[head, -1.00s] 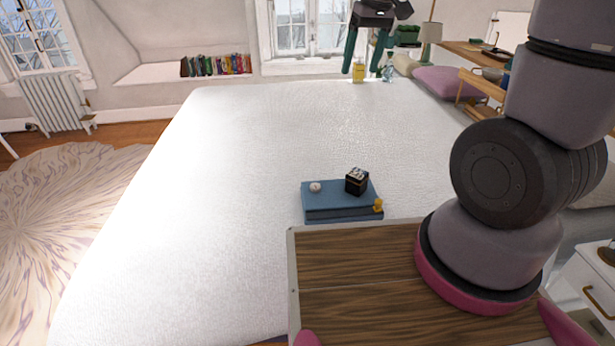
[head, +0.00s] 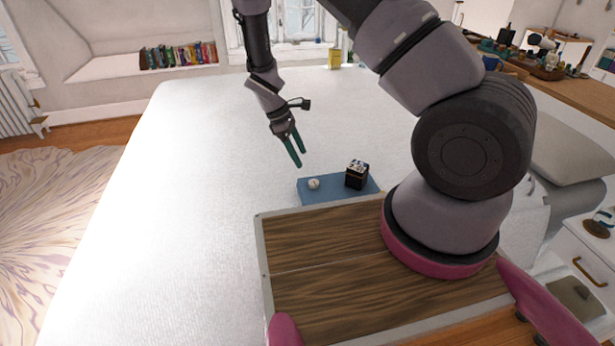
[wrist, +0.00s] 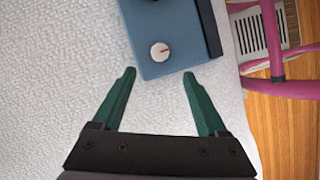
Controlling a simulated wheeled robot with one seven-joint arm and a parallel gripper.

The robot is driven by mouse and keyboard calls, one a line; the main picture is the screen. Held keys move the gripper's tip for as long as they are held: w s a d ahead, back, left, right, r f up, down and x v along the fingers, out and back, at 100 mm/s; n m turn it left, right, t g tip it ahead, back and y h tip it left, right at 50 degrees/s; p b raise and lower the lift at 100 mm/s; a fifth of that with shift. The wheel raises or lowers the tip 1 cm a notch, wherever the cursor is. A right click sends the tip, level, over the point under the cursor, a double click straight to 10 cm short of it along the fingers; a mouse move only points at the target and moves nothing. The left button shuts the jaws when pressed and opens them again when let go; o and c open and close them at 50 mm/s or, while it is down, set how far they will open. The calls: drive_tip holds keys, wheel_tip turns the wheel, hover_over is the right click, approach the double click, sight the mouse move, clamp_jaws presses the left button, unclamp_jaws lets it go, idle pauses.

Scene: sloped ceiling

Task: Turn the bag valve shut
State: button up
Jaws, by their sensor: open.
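A flat blue block (head: 335,197), which looks like the bag part, lies on the white bed. A small round white knob (head: 314,184), the likely valve, sits on its left top; in the wrist view the knob (wrist: 160,52) has a thin dark reddish mark. A black cube-like part (head: 357,176) with a patterned top stands to its right. My gripper (head: 297,158) is open and empty, pointing down, above and just left of the block. In the wrist view the fingertips (wrist: 160,73) are spread, with the knob between and beyond them. The block's near side is partly hidden.
The white bed (head: 190,200) is broad and clear to the left and behind. A yellow bottle (head: 335,58) stands far back near the window. A shelf with several items (head: 545,62) and a white drawer unit (head: 590,255) are at the right.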

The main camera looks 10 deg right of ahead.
sight(313, 181)
drive_tip(key=x, duration=1)
drive_tip(key=shift+f, duration=0.1)
clamp_jaws()
